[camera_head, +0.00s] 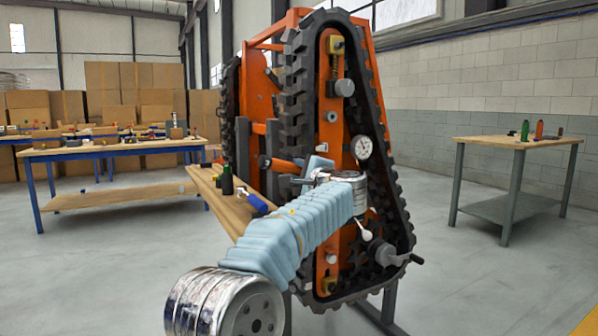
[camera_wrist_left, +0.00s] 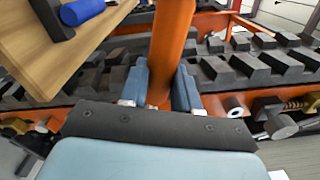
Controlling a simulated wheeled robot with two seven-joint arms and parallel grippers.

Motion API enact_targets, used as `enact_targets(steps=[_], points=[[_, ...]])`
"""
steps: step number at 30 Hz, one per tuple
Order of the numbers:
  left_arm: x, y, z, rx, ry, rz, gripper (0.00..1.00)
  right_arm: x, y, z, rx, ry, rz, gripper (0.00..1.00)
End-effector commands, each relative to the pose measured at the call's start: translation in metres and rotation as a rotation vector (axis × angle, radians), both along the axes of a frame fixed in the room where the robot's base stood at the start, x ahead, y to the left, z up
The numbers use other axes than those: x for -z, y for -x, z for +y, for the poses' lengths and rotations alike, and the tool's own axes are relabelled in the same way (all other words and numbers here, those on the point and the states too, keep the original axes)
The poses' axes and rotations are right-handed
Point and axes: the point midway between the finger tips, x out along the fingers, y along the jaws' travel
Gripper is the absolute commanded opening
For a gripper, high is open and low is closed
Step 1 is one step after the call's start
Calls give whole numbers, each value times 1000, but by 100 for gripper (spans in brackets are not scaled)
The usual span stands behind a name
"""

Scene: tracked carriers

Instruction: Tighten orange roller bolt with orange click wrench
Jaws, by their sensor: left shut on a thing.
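The orange click wrench (camera_head: 286,165) shows as an orange bar beside the tracked carrier in the head view. In the left wrist view the wrench (camera_wrist_left: 172,45) runs up between the blue fingers. My left gripper (camera_head: 309,172) is shut on it, in front of the track; its fingers also show in the left wrist view (camera_wrist_left: 162,88). The tracked carrier (camera_head: 323,210) has an orange frame inside a black toothed belt. Several bolts and rollers sit on that frame; I cannot tell which is the orange roller bolt. My arm hides part of the frame. My right gripper is out of view.
A wooden shelf (camera_head: 205,183) beside the carrier holds a dark bottle (camera_head: 227,181) and a blue roll (camera_head: 255,203). A round gauge (camera_head: 362,147) sits on the track's right side. A table (camera_head: 515,144) stands right, a blue-legged bench (camera_head: 100,151) left.

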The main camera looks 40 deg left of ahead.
Motion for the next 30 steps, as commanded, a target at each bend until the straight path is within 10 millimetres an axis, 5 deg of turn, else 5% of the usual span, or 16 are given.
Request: enact_targets(steps=[30], points=[[-15, -5, -2, -1, -43, 99, 0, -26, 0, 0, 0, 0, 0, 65]])
